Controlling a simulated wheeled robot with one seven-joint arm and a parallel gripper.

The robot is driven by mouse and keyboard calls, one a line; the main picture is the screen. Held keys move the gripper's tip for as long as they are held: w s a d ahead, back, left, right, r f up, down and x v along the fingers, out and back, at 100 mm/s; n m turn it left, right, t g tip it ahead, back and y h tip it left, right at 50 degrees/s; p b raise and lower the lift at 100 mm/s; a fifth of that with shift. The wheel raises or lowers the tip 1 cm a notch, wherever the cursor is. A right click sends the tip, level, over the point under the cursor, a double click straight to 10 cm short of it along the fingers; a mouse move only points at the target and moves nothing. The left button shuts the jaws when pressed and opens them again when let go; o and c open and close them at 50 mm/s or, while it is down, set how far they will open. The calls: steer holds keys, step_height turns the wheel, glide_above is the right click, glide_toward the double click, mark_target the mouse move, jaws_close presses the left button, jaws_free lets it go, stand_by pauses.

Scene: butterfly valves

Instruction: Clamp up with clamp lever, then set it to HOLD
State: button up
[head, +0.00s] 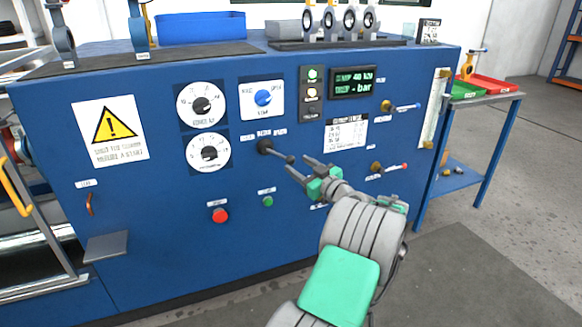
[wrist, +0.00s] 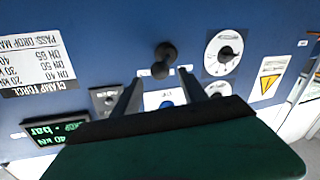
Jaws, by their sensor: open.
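The clamp lever (head: 276,153) is a dark lever with a round boss on the blue panel front, sticking out toward the lower right in the head view. Small labels sit above it, too blurred to read. In the wrist view the lever (wrist: 165,58) is seen nearly end-on, just beyond the fingertips. My gripper (head: 301,171) is open and empty. Its fingertips are just right of the lever's knob, and I cannot tell whether they touch it. In the wrist view my gripper (wrist: 160,82) has its two fingers apart. The green display (head: 352,82) seems to read clamp 40 kN.
A red button (head: 220,215) and a green button (head: 268,201) are below. The floor in front is clear.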

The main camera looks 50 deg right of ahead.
mark_target(294, 162)
steer(key=x, duration=0.5)
steer(key=shift+c, duration=0.3)
jaws_close()
stand_by(1.0)
